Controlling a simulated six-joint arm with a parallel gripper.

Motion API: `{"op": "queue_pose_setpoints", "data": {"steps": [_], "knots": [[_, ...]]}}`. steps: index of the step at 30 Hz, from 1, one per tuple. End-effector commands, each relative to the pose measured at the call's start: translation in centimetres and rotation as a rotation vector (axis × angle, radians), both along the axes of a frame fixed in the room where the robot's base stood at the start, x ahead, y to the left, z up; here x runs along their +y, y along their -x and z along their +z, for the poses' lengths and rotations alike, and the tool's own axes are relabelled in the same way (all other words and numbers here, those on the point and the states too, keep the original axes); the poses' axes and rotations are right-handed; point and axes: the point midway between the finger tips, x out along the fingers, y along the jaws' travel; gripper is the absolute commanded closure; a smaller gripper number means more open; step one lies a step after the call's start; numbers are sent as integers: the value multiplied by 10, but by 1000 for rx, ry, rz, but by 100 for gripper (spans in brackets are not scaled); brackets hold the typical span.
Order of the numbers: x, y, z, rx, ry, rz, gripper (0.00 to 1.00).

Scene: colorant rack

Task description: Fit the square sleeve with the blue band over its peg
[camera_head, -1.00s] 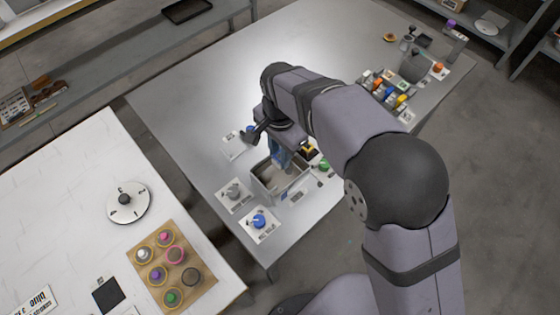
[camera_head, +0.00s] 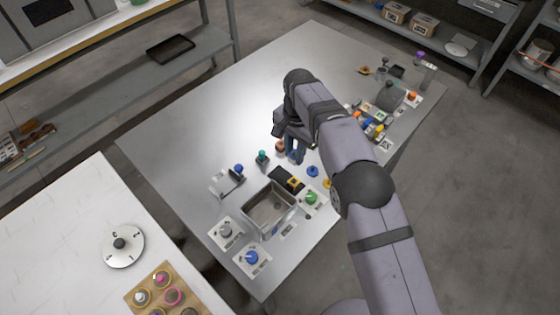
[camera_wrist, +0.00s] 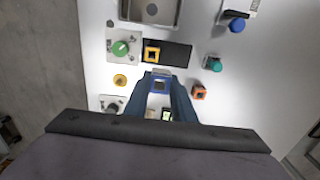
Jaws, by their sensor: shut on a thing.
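The square sleeve with the blue band (camera_wrist: 160,86) is between the fingertips of my gripper (camera_wrist: 162,90), which is shut on it. Its dark square opening faces the wrist camera. I cannot make out the sleeve's own peg.
The grey tray (camera_head: 246,207) stands near the front. The table's back left is clear.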

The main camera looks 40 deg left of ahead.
Motion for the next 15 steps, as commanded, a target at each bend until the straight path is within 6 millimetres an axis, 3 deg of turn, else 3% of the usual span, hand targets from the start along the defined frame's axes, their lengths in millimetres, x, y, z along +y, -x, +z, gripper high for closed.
{"op": "queue_pose_setpoints", "data": {"steps": [6, 15], "knots": [[-12, -40, -2, 0, 0, -3, 100], [-26, -65, -6, 0, -1, 0, 100]]}}
